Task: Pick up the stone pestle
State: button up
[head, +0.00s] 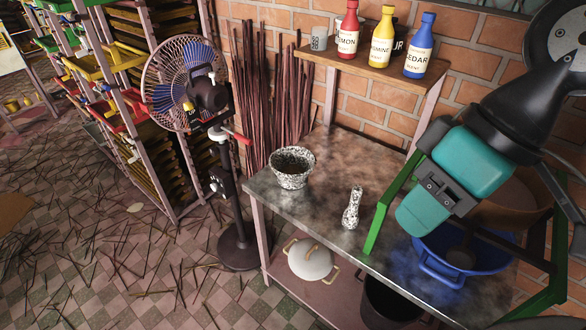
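The stone pestle (352,211) is speckled black and white and stands on the worn grey table (318,205), its wider end down and its narrow end up. A matching speckled stone mortar (291,174) sits to its left, near the table's left end. The two are apart, with bare tabletop between them. Nothing touches the pestle that I can see.
Bottles, including a yellow one (382,40), stand on a raised shelf (375,69) behind. A fan (190,85) stands left of the table.

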aim_at(350, 218)
jog(key=u, duration=1.6)
jog(key=i, duration=1.55)
jog(key=z, duration=3.55)
